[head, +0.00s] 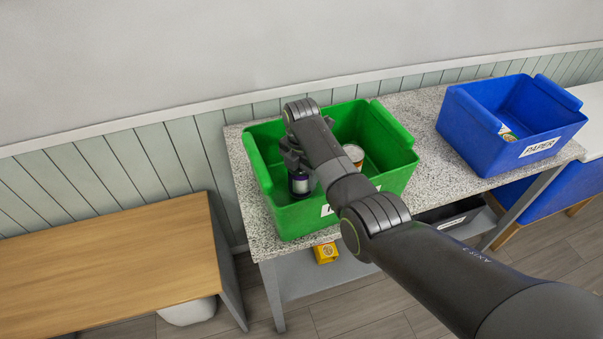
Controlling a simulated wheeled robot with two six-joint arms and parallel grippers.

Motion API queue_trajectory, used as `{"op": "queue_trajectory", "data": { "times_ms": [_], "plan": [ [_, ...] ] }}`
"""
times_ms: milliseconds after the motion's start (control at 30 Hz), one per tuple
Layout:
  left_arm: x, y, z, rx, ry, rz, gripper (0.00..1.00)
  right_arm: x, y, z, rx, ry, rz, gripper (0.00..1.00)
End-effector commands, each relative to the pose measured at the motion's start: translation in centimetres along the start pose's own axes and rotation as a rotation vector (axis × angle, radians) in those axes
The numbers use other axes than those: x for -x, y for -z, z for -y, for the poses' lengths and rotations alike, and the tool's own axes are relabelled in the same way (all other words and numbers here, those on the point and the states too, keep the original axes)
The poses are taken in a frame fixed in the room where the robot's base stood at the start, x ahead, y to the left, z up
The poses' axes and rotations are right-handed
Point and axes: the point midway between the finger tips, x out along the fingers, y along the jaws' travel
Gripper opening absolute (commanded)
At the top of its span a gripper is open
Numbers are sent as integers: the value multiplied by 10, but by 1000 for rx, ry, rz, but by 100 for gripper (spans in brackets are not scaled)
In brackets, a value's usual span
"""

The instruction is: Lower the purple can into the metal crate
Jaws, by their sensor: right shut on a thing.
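The purple can (301,186), dark with a pale band, hangs upright in the left part of the green crate (402,162). The crate has a white label on its front, mostly hidden by my arm, so I cannot read it. My right gripper (298,168) reaches over the crate from the right and is shut on the can. The can's lower part is below rim level; I cannot tell whether it touches the floor. My left gripper is not in view.
Another can (355,152) stands in the green crate, right of my gripper. A blue bin (460,118) labelled PAPER sits farther right on the speckled table (436,180). A yellow box (326,253) lies on the shelf below. A wooden table (120,265) stands at left.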

Motion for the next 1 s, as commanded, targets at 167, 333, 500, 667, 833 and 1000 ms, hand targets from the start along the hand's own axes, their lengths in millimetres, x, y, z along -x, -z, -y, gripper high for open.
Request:
{"op": "queue_trajectory", "data": {
  "times_ms": [167, 333, 500, 667, 833, 1000],
  "plan": [
    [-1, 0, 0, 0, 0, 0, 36, -2, 0, 0, 0, 0, 0, 36],
    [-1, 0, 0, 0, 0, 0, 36, -2, 0, 0, 0, 0, 0, 60],
    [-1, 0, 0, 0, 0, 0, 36, -2, 0, 0, 0, 0, 0, 82],
    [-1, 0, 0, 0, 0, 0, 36, -2, 0, 0, 0, 0, 0, 84],
    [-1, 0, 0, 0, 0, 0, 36, 0, 0, 0, 0, -1, 1, 84],
    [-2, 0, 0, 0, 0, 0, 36, 17, -1, -1, 0, -4, 2, 84]
  ]
}}
